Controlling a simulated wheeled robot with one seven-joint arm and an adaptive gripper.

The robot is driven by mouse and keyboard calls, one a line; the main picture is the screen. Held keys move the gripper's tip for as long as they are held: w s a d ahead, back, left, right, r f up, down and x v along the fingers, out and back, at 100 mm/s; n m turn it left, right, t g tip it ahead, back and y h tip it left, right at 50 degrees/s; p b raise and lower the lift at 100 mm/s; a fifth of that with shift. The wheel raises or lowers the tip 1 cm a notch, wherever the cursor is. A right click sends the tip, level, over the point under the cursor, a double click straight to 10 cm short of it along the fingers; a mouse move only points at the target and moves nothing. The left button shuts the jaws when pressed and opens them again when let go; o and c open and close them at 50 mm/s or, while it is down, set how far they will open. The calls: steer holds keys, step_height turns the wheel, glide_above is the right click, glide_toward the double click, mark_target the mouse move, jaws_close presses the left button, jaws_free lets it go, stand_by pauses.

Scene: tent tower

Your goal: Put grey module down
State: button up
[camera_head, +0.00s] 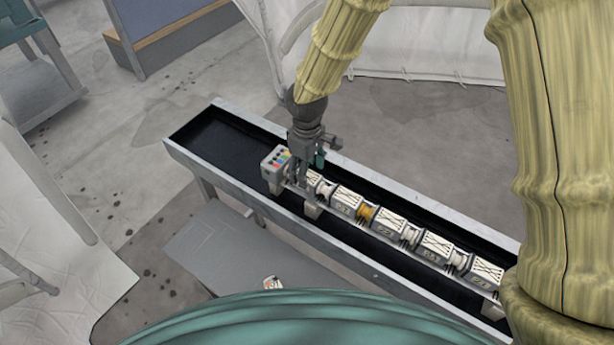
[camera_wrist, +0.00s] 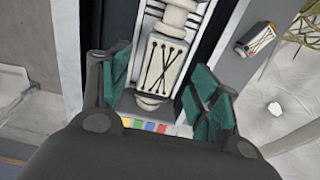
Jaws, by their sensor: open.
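Several pale grey-white modules with black crossed cords sit in a row on a rail in a long black trough. My gripper (camera_head: 306,182) is over the row's left end, beside a grey end block (camera_head: 274,170) with coloured squares. In the wrist view, my open gripper (camera_wrist: 156,88) has its teal-padded fingers on either side of the end module (camera_wrist: 166,60), with gaps showing at its sides. That module rests in line with the row. In the head view, my gripper partly hides it. I cannot tell which module is the grey one.
The trough (camera_head: 195,160) has a raised metal rim and is empty at its left end. A loose module (camera_head: 273,283) lies on a lower grey surface (camera_head: 225,250) in front; it also shows in the wrist view (camera_wrist: 257,40). White tent fabric (camera_head: 420,45) stands behind.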

step_height(320, 180, up, 8)
steer(key=b, duration=0.2)
steer(key=shift+r, duration=0.15)
stand_by(0.4)
